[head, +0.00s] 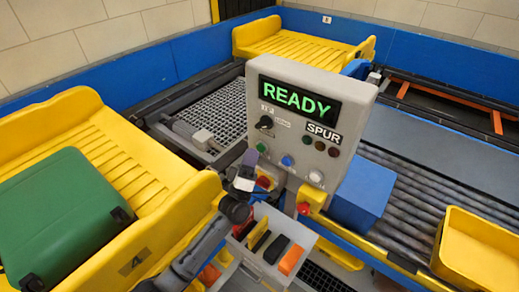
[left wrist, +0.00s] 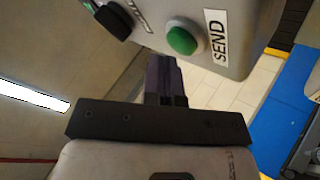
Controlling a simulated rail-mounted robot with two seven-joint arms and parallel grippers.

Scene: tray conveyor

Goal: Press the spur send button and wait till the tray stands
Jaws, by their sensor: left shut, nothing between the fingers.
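The grey control panel (head: 290,130) stands in the middle of the head view, with a lit green READY display (head: 299,100) and a SPUR label (head: 323,133). The left wrist view shows a green button (left wrist: 183,38) beside a SEND label (left wrist: 217,37). My left gripper (left wrist: 163,62) is shut and empty, its tips close to the green button; I cannot tell whether they touch. In the head view my left gripper (head: 249,162) is at the panel's lower left. A yellow tray (head: 150,205) at left carries a green suitcase (head: 62,218). My right gripper is not in view.
Another yellow tray (head: 290,48) sits at the back. A red knob (head: 304,208) sticks out below the panel. A bin of small coloured items (head: 262,268) lies beneath. A blue box (head: 362,195) and yellow tub (head: 475,250) are on the right, by rollers.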

